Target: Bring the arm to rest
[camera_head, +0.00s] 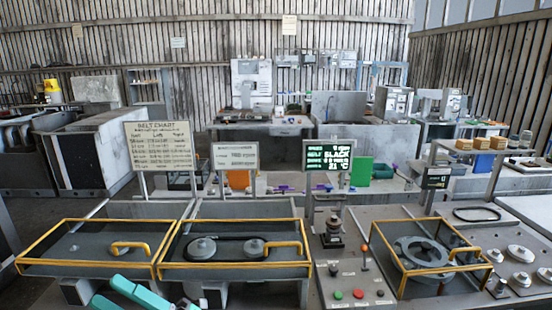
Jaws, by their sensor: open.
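My gripper (124,297) shows at the bottom edge, left of centre, as two teal fingers that stand apart with nothing visible between them. Its rear part and most of my arm are cut off by the frame. The fingers are in front of the two yellow-framed covers, the left cover (60,262) and the middle cover (236,271). I cannot tell from this view how high the fingers are above the bench or whether they touch anything.
Under the middle cover are two pulleys (202,248) with a belt. A control panel with buttons (337,295) and a lever stands right of it. A third yellow-framed cover (445,267) encloses a round housing (421,252). Signboards and a lit display (328,156) stand behind.

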